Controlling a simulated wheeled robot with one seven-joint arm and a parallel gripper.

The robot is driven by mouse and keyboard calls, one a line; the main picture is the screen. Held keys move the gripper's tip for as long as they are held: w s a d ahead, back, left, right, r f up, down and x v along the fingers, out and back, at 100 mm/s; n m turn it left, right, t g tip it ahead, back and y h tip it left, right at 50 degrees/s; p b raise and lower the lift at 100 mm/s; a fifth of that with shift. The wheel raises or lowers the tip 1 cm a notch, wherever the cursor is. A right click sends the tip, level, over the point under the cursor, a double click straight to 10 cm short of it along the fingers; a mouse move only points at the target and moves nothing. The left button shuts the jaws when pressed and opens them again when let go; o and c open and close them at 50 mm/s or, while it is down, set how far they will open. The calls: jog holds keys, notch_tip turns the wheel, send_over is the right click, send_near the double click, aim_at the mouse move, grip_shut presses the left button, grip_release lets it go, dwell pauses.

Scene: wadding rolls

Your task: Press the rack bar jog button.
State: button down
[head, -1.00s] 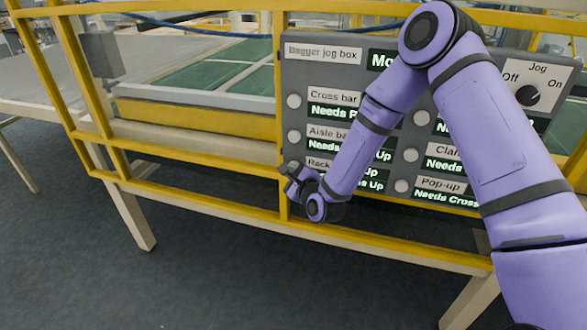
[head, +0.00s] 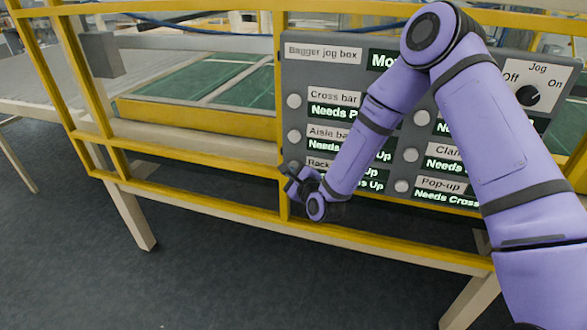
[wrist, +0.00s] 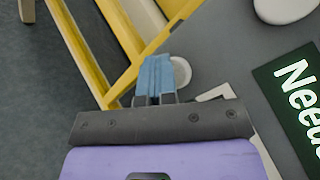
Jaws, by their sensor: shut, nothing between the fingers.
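The jog panel (head: 335,75) is a grey box headed "Bagger jog box", with labelled white round buttons. The "Rack" label (head: 319,163) is partly covered by my arm. In the wrist view a white round button (wrist: 182,72) sits at the panel's edge, partly hidden behind my fingertips; it is in the rack row. My gripper (wrist: 155,75) is shut and empty, its blue fingers pointing at the panel and overlapping the button's left side. I cannot tell if they touch it. In the head view my gripper (head: 291,178) is at the panel's lower left.
The aisle bar button (head: 294,136) and cross bar button (head: 294,101) are above. The jog knob (head: 527,95) is at the upper right. A yellow rail frame (head: 200,219) runs beside and below the panel. A grey bar (head: 195,42) spans above green conveyor beds behind it.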

jog(key=shift+s+a, duration=0.25)
jog(key=shift+s, duration=0.5)
jog(key=s, duration=0.1)
jog(key=s+a, duration=0.1)
jog(key=s, duration=0.2)
jog(key=shift+s+a, duration=0.35)
jog(key=shift+w+r, duration=0.1)
dwell(0.3)
